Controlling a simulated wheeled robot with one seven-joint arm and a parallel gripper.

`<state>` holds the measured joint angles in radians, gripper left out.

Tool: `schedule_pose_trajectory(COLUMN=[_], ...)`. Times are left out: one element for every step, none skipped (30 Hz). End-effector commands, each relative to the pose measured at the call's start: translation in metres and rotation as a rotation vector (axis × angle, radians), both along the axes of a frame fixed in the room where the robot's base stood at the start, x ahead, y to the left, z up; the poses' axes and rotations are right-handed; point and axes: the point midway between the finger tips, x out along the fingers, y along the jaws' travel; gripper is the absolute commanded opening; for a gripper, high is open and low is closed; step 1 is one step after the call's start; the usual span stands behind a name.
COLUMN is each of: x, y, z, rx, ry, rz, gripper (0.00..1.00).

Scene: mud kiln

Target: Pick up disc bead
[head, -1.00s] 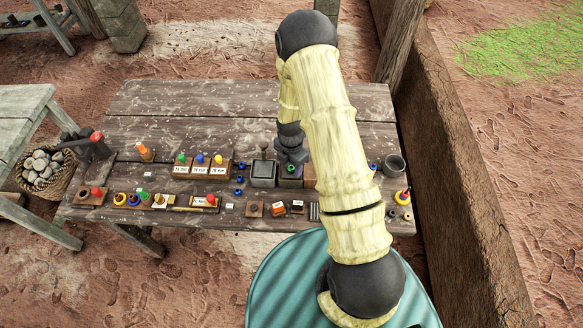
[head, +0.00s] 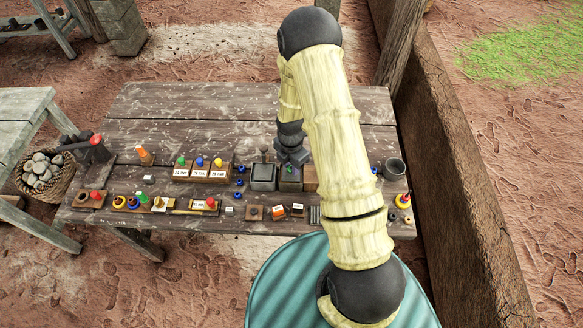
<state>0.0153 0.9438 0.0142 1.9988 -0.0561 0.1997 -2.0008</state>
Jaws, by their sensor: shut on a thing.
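My gripper (head: 290,161) points down over a dark block with a purplish front (head: 290,184), near the middle of the table. It is shut on a small green bead, which seems to be the disc bead; only a sliver of green (head: 289,170) shows under the fingertips, at the top of the block. The fingers hide most of the bead, and I cannot tell whether it still touches the block. My arm hides the table just to the right.
A dark grey block with a knob (head: 263,176) stands close left. Blue beads (head: 239,182) lie left of it, past them labelled blocks with coloured pegs (head: 200,172). A grey cup (head: 395,168) stands at the right. The table's back half (head: 200,110) is clear.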

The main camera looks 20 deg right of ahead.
Motion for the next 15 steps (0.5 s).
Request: schedule_pose_trajectory(x=[0.001, 0.001, 0.001, 0.001, 0.001, 0.001, 0.001, 0.001, 0.001, 0.001, 0.001, 0.001, 0.001, 0.001, 0.001], y=[0.0, 0.0, 0.0, 0.0, 0.0, -0.001, -0.001, -0.001, 0.0, 0.0, 0.0, 0.0, -0.001, -0.001, 0.0], z=[0.007, 0.011, 0.018, 0.023, 0.028, 0.034, 0.04, 0.045, 0.052, 0.057, 0.061, 0.067, 0.071, 0.074, 0.077], rx=[0.0, -0.001, 0.001, 0.001, 0.001, -0.001, 0.0, 0.0, 0.001, 0.0, -0.001, 0.0, 0.0, 0.0, 0.0], ry=[-0.004, -0.005, -0.005, -0.006, -0.005, -0.005, -0.006, -0.004, -0.005, -0.004, -0.005, -0.004, -0.004, -0.004, -0.002], rz=[0.001, 0.002, 0.001, 0.0, 0.0, 0.001, 0.0, -0.001, 0.0, 0.001, 0.001, 0.0, 0.0, 0.0, 0.0], gripper=[0.01, 0.01, 0.01, 0.01, 0.01, 0.01, 0.01, 0.01, 0.01, 0.01, 0.01, 0.01, 0.01, 0.01, 0.01])
